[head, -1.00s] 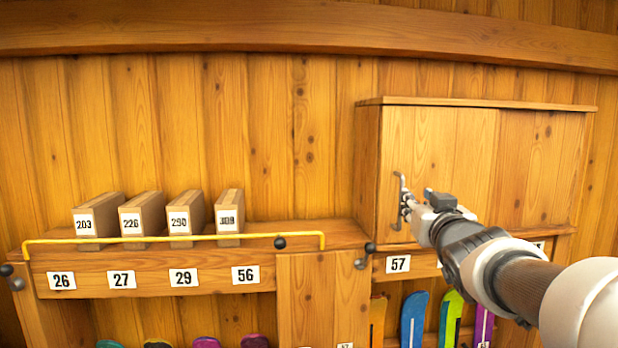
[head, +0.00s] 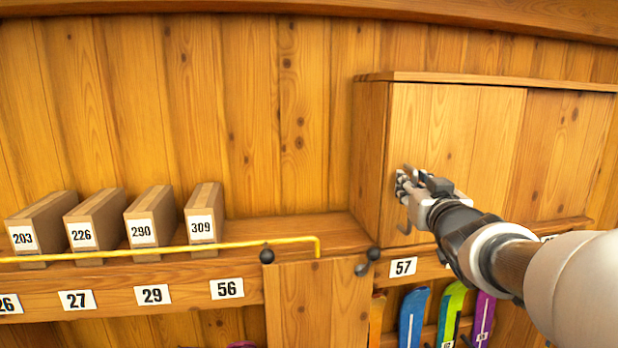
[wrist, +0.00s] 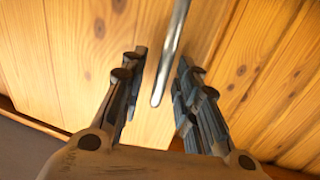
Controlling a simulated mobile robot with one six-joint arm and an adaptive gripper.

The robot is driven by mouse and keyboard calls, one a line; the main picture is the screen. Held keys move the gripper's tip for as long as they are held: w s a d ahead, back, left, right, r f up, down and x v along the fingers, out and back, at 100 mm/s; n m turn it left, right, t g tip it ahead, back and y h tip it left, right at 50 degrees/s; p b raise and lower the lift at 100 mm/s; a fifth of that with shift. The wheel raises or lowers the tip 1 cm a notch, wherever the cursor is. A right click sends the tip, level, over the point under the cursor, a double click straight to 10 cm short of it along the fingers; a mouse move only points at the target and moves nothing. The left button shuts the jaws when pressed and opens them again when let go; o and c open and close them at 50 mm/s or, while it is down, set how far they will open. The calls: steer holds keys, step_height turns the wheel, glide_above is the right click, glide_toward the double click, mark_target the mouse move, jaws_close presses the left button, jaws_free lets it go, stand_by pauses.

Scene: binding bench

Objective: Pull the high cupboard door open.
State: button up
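The high cupboard door (head: 455,125) is a pale wooden panel at the right of the head view, and it looks closed. Its metal handle (head: 405,229) is an upright bar near the door's left edge, mostly hidden by my gripper in the head view. My gripper (head: 403,184) is at the handle, in front of the door. In the wrist view, the handle (wrist: 171,52) hangs between the two spread fingers, with its lower end showing. The fingers (wrist: 155,88) are open, with a gap on each side of the bar.
Left of the cupboard, several numbered boxes (head: 141,214) stand on a shelf behind a yellow rail (head: 200,248). A wooden beam (head: 250,7) runs along the top. Coloured boards (head: 412,318) stand in the rack below. A dark knob (head: 373,254) sits under the cupboard's left corner.

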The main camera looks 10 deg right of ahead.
steer(key=shift+s, duration=0.1)
steer(key=shift+c, duration=0.3)
jaws_close()
stand_by(0.4)
